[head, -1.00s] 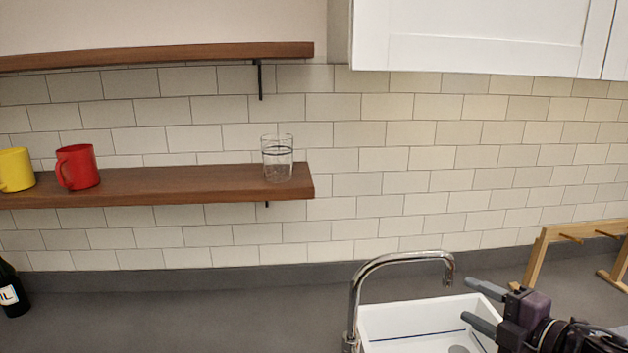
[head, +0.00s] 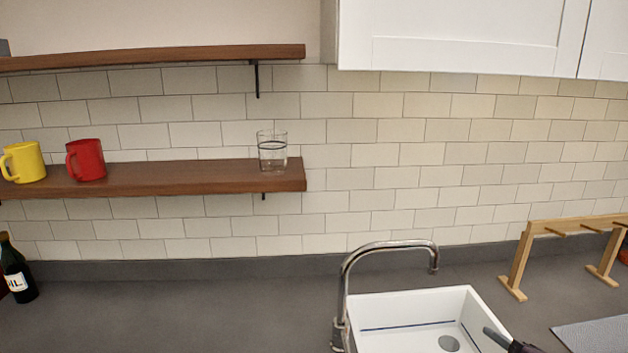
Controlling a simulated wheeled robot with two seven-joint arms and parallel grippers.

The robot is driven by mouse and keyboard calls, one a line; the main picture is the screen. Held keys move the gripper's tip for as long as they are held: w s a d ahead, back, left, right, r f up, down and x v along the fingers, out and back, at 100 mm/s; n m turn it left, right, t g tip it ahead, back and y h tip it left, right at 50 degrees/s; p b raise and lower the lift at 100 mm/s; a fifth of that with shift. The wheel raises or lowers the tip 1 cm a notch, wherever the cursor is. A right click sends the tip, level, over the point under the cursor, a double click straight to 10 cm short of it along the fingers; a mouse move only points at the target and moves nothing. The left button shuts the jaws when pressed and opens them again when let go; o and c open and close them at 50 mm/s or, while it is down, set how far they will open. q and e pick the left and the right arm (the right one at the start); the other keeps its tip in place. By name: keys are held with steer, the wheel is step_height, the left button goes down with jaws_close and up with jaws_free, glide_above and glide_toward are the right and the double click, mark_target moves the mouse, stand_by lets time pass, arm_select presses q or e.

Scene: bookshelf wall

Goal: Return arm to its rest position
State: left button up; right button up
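In the head view only a small part of my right gripper (head: 497,339) shows at the lower right, over the right wall of the white sink (head: 461,303). One grey fingertip is visible; the rest is cut off by the bottom edge, so its opening cannot be judged. No held object shows. My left gripper and arm are not in view.
A chrome faucet (head: 345,285) stands at the sink's left. A wooden rack (head: 517,262) and grey mat (head: 596,334) are at right. A glass (head: 272,150), red mug (head: 86,160) and yellow mug (head: 24,162) stand on the lower shelf (head: 190,176). A bottle (head: 15,272) is at far left.

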steer(key=s+a+f+m+g+h, duration=0.3)
steer(key=s+a+f+m+g, duration=0.15)
steer(key=s+f+m, duration=0.45)
steer(key=s+a+f+m+g+y, duration=0.2)
steer(key=s+a+f+m+g, duration=0.2)
steer(key=s+a+g, duration=0.4)
steer(key=s+d+f+b, duration=0.1)
steer(key=s+f, duration=0.1)
steer(key=f, duration=1.5)
steer(key=s+f+b, duration=0.1)
steer(key=s+f, duration=0.1)
steer(key=f, duration=1.4)
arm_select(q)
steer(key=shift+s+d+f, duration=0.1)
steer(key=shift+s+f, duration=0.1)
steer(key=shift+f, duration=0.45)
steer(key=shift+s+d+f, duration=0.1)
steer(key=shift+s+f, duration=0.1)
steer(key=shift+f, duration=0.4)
arm_select(e)
steer(key=s+d+f, duration=0.2)
steer(key=s+f, duration=0.7)
steer(key=s+d+f, duration=0.1)
steer(key=s+f, duration=0.8)
steer(key=s, duration=0.1)
steer(key=shift+d+n+h, duration=0.3)
steer(key=shift+d+h, duration=0.05)
steer(key=shift+h, duration=0.05)
